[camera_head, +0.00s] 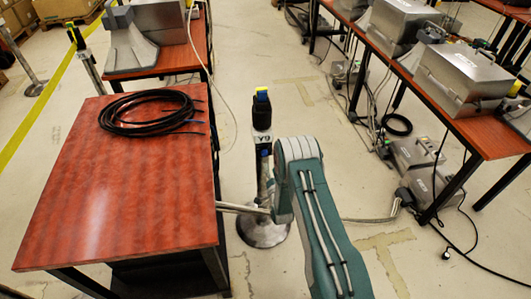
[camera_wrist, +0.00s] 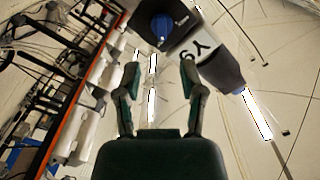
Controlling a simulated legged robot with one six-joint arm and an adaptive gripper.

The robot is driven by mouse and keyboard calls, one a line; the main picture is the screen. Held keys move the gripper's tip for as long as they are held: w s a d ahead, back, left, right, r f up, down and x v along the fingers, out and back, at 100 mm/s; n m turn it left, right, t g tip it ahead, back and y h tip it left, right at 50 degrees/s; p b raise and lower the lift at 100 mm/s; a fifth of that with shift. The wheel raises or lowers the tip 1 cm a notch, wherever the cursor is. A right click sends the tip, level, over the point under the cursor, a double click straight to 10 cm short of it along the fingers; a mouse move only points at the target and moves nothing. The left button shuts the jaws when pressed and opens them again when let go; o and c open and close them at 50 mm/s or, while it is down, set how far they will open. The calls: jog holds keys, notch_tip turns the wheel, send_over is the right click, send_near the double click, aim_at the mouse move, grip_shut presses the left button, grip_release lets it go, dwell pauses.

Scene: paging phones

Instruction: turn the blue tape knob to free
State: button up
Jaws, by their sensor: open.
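The blue tape knob (camera_wrist: 161,28) sits on the black tape head (camera_wrist: 217,62) of a post, near the top of the wrist view. A white label with black characters (camera_wrist: 198,48) is beside it. My gripper (camera_wrist: 160,68) is open and empty, with its two dark green fingers apart. The knob shows beyond the fingertips, roughly centred between them, and nothing shows them touching it. In the head view the black tape head (camera_head: 261,110) with its yellow top stands upright on its post, left of my teal arm. My gripper and the knob cannot be made out there.
A red-brown table (camera_head: 110,190) with a black cable coil (camera_head: 152,112) stands close left of the post. The post's round metal base (camera_head: 262,231) rests on the floor. A right-hand table (camera_head: 450,118) carries metal cases. Floor between the tables is partly clear, with cables on the right.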

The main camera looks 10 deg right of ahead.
aim_at(266, 155)
jog(key=w, duration=0.8)
jog(key=shift+w+a, duration=0.1)
jog(key=shift+w, duration=0.25)
jog(key=shift+c, duration=0.3)
grip_shut()
